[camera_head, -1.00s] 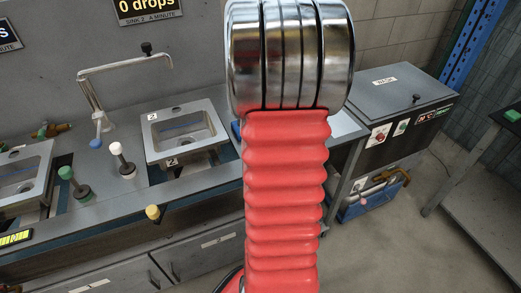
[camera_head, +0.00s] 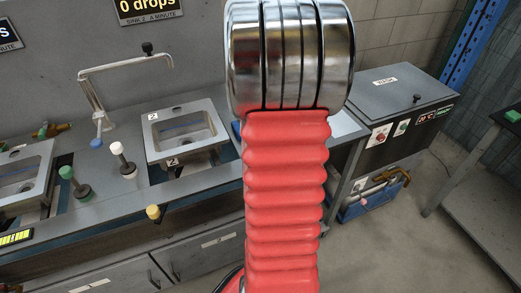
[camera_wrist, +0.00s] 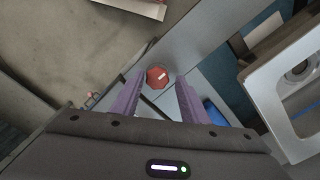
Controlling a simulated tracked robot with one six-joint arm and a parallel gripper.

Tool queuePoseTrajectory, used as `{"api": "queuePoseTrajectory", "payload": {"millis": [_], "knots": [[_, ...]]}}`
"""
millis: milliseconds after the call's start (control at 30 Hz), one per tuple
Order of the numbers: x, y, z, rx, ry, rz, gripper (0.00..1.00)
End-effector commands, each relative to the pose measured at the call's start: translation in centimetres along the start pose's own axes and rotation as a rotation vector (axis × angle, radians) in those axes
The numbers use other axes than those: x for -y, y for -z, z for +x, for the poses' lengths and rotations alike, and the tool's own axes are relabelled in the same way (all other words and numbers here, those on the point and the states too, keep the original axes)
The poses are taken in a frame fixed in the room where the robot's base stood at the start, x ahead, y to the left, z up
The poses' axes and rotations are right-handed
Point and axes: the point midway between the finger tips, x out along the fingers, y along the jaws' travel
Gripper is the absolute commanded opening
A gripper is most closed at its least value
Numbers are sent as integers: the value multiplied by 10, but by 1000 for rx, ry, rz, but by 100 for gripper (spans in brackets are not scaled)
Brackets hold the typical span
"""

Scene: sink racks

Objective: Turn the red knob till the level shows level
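The red knob (camera_wrist: 157,76) is an octagonal cap with a small white mark. In the wrist view it lies just past the fingertips, between them in the picture, on or over a grey surface. My gripper (camera_wrist: 159,84) is open and empty, its two purple fingers apart on either side of the knob. I cannot tell whether either finger touches it. In the head view my red arm fills the middle and hides my gripper; I cannot make out the knob there.
White (camera_head: 116,148), green (camera_head: 66,172) and yellow (camera_head: 153,212) knobs stand nearby. A grey box (camera_head: 390,95) with a red switch stands at the right.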

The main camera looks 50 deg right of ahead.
Motion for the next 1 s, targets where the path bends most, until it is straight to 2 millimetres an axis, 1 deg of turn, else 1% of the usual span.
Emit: {"api": "queuePoseTrajectory", "payload": {"millis": [33, 100, 333, 467, 567, 667, 1000], "knots": [[0, 0, 0, 0, -1, 0, 44], [-1, 0, 0, 0, -2, 0, 48], [-2, 0, 0, 0, -3, 0, 48], [-2, 1, -4, 0, -3, 0, 48], [-2, 1, -14, -2, -2, 0, 48], [-1, 1, -28, -3, -1, 0, 48], [0, 1, -87, -2, -1, 0, 48]]}}
